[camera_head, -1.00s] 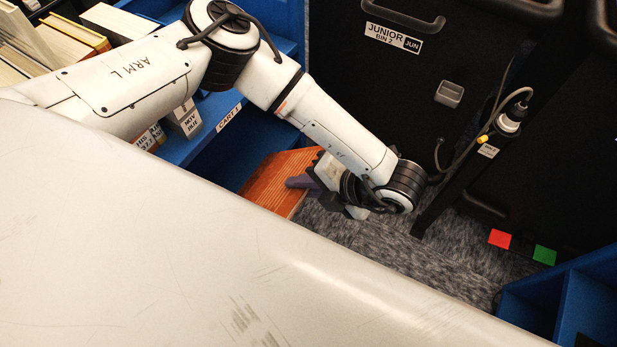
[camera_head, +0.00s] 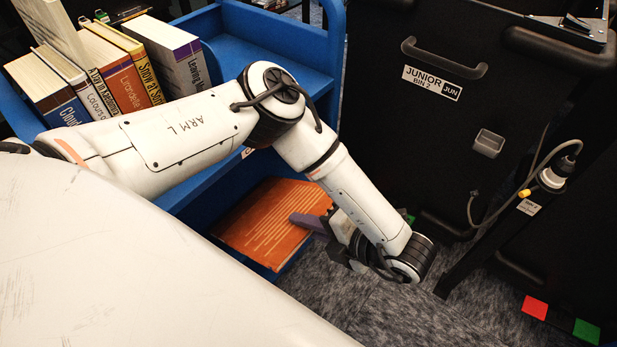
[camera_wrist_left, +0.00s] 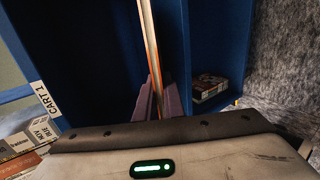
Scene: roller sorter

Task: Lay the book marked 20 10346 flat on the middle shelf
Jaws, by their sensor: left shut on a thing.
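An orange book (camera_head: 268,222) with pale stripes on its cover is held by my left gripper (camera_head: 318,227), whose purple fingers pinch its near edge. No mark is readable on it. In the head view it reaches into the lower opening of the blue cart (camera_head: 318,45), below the cart's top. In the left wrist view the book (camera_wrist_left: 150,45) shows edge-on between both fingers (camera_wrist_left: 161,98), roughly in line with the cart's shelf boards. I cannot tell whether it touches a shelf. My right gripper is not in view.
Several upright books (camera_head: 130,75) fill the cart's top left. A small dark book (camera_wrist_left: 209,88) lies in the cart bay in the wrist view. A black Junior bin (camera_head: 420,130) stands to the right. Red (camera_head: 535,307) and green (camera_head: 586,331) patches lie near grey carpet.

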